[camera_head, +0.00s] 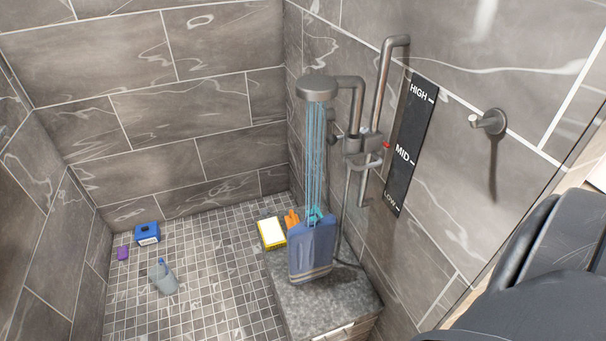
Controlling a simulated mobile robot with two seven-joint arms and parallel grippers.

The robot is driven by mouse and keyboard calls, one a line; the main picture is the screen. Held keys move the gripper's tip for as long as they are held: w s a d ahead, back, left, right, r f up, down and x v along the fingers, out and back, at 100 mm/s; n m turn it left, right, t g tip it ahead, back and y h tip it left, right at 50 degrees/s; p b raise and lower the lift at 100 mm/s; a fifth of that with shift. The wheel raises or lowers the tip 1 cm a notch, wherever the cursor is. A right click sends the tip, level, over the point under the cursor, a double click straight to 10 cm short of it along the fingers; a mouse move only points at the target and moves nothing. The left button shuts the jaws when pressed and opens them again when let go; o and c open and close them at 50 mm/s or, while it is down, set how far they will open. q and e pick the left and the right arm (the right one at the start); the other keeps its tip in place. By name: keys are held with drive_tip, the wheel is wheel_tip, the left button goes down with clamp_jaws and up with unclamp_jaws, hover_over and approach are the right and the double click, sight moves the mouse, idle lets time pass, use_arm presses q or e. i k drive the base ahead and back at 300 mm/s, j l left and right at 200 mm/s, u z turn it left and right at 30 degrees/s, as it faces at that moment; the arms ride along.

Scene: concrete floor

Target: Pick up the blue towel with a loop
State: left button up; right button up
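A blue towel (311,247) with a pale striped band near its lower edge is upright at the stone bench (330,298), below the shower head. Thin blue streams come down from the shower head (317,88) to the towel's top. A small teal shape (314,214) shows at the towel's upper edge; I cannot tell whether it is the loop. Nothing grips the towel. Neither of my grippers is in view; only black parts, apparently of my own body, fill the lower right.
A yellow-edged sponge (271,233) and an orange item (291,218) are beside the towel. A wall hook (489,122) is at right, near a HIGH/MID/LOW panel (410,145). A grey cup (163,278), blue box (147,233) and purple item (122,253) are on the tiled floor.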

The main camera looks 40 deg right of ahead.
sight(311, 250)
drive_tip(key=z, duration=1.35)
